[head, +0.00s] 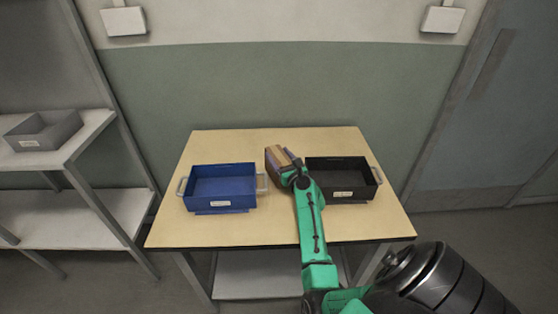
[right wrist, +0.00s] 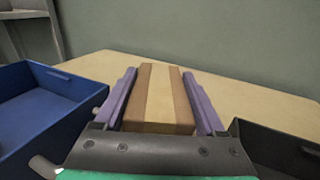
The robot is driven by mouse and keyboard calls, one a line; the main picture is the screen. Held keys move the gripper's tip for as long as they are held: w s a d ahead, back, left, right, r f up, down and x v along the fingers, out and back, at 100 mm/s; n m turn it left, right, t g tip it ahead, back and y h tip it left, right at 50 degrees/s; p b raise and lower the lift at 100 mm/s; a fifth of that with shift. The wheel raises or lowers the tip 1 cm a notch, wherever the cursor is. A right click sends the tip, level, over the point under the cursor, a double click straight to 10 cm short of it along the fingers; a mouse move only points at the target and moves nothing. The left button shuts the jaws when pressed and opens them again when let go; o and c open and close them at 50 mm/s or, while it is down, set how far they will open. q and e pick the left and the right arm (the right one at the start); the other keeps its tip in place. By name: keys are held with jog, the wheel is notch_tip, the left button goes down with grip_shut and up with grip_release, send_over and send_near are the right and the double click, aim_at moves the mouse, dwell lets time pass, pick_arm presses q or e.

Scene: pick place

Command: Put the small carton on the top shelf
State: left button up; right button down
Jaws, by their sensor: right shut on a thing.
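The small carton is a brown box with a pale tape strip. In the right wrist view the carton (right wrist: 160,95) lies between the two purple fingers of my right gripper (right wrist: 163,100), which is shut on it. In the head view the carton (head: 287,155) shows only in part behind the right gripper (head: 284,160), over the table between the two trays. I cannot tell whether it touches the table. A shelf rack (head: 75,140) stands at the left, and its highest board in view holds a grey tray. My left gripper is not in view.
A blue tray (head: 222,170) with handles stands on the wooden table (head: 235,229) left of the gripper. A black tray (head: 342,164) stands to its right, partly behind my arm. A grey tray (head: 42,131) sits on the rack. The table's front strip is mostly clear.

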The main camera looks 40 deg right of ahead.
notch_tip(320, 180, up, 10)
jog(key=p, duration=0.3)
jog(key=shift+f+p, duration=0.1)
jog(key=shift+p, duration=0.3)
notch_tip(320, 180, up, 10)
jog(key=shift+p, duration=0.35)
